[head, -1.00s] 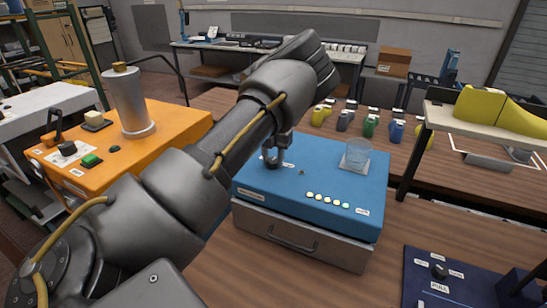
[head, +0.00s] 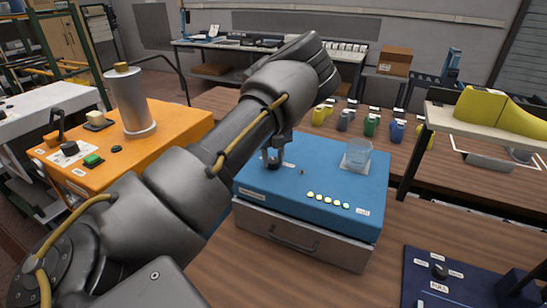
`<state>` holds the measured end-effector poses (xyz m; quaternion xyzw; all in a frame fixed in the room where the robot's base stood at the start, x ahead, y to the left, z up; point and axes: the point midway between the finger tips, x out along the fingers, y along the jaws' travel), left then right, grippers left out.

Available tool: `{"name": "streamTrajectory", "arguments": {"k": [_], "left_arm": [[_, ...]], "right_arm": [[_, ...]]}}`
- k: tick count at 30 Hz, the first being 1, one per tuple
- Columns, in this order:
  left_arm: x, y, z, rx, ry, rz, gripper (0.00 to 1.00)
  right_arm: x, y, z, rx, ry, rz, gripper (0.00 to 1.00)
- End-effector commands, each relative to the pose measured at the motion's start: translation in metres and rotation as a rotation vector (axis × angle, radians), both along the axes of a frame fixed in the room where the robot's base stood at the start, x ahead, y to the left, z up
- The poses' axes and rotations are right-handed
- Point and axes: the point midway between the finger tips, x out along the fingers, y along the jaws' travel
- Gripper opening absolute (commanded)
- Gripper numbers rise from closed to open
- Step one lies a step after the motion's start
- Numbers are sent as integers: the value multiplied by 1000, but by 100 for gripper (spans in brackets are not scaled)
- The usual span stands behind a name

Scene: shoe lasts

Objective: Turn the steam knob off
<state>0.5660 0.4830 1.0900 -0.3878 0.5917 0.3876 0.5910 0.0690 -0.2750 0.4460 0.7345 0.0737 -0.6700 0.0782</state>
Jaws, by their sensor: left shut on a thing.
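My left arm reaches across the middle of the head view to the blue box. My left gripper (head: 272,161) points down at the box's back left and is shut on a small dark knob there. The fingers and wrist hide most of this knob, and its label is too small to read. The blue box (head: 300,180) has a row of lit round buttons (head: 327,200) along its front and a clear glass (head: 358,154) at its back right. My right gripper is not in view.
An orange box (head: 165,122) with a metal cylinder (head: 130,100), a dark knob and a green button stands left. A navy panel (head: 425,268) with another knob is at lower right. A raised shelf (head: 480,125) bears yellow shoe lasts. Several coloured lasts stand behind the blue box.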

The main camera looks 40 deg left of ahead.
Motion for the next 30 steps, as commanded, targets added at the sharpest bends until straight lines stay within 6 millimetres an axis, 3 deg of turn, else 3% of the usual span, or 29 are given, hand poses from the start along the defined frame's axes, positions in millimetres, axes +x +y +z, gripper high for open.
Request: {"name": "streamTrajectory", "arguments": {"k": [23,24,29,30], "left_arm": [[1,2,2,4,-6,106,14],[1,2,2,4,-6,106,38],[1,1,2,3,-4,105,58],[0,1,1,3,-3,105,58]], "right_arm": [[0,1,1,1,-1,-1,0],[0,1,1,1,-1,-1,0],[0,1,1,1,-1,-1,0],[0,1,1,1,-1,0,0]]}}
